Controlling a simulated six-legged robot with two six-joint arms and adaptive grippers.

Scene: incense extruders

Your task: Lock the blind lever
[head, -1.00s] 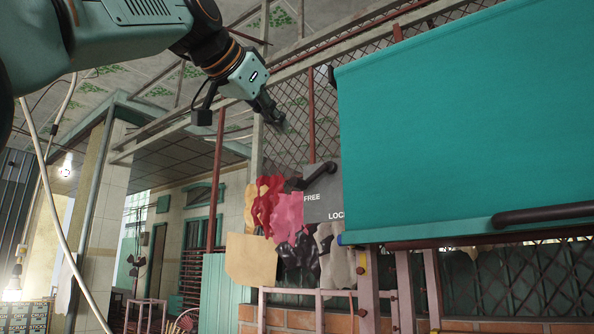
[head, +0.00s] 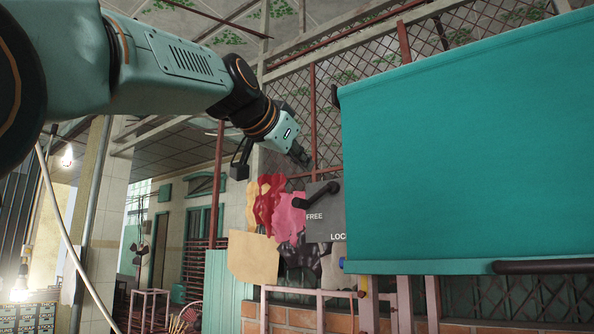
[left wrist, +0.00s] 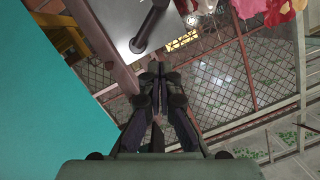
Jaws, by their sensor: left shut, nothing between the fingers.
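A grey panel (head: 322,228) reads "FREE" and, partly cut off, "LOC". A dark lever (head: 318,195) on its upper part slants, its left end lower and just above the word "FREE". The teal blind (head: 460,150) hangs to the right and covers the panel's right edge. My left gripper (head: 302,158) is shut and empty, above the panel and apart from the lever. In the left wrist view, the shut fingers (left wrist: 158,75) point toward the lever (left wrist: 150,28) with a gap between. The teal blind (left wrist: 45,100) is at left there. My right gripper is out of view.
Pink and red cloth-like pieces (head: 270,205) and a tan sheet (head: 252,257) hang left of the panel. Wire mesh (head: 335,150) and a red post (head: 313,110) stand behind. A dark handle bar (head: 545,266) runs along the blind's lower edge.

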